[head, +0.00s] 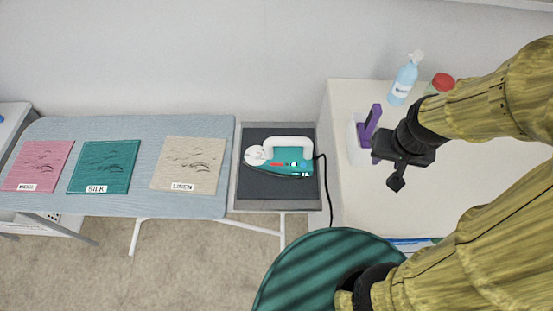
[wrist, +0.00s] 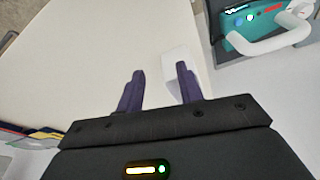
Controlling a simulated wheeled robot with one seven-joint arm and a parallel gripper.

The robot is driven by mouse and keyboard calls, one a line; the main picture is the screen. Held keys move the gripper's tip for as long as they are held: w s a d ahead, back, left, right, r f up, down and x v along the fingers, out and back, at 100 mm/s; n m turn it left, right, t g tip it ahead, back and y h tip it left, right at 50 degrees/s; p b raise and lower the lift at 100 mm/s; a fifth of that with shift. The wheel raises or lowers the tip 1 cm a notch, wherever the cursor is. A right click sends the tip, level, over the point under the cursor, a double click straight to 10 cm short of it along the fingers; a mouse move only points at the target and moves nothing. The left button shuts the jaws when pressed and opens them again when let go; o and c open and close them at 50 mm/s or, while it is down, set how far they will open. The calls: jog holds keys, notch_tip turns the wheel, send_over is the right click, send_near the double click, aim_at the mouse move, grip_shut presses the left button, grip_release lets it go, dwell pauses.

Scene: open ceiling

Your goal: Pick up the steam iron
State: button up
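The steam iron (head: 288,158) is teal with a white handle. It rests on a dark pad in a grey tray (head: 243,205) at the right end of the ironing board, in the head view. A black cord runs from its right side down beside the white cabinet. It also shows at the top right of the wrist view (wrist: 240,43), partly cut off. My gripper (wrist: 159,72) has two purple fingers spread apart with nothing between them. In the head view my gripper (head: 373,132) is above the white cabinet, to the right of the iron and apart from it.
The ironing board (head: 150,128) holds pink, teal and beige cloths, with SILK and LINEN labels. The white cabinet (head: 440,190) carries a spray bottle (head: 404,80), a red-capped container (head: 442,82) and a white box (wrist: 181,65). A round green striped object (head: 300,275) is in front.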

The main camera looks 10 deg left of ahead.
jog(key=o, duration=0.3)
notch_tip(320, 180, up, 2)
jog(key=n+h+p, duration=0.4)
jog(key=n+p, duration=0.8)
jog(key=n, duration=0.8)
send_over(278, 140)
jog(key=s+a, duration=0.4)
jog(key=a, duration=0.1)
jog(key=shift+w+d+t, duration=0.15)
jog(key=shift+t, duration=0.15)
jog(key=p+x, duration=0.3)
jog(key=x, duration=0.9)
jog(key=shift+f, duration=0.1)
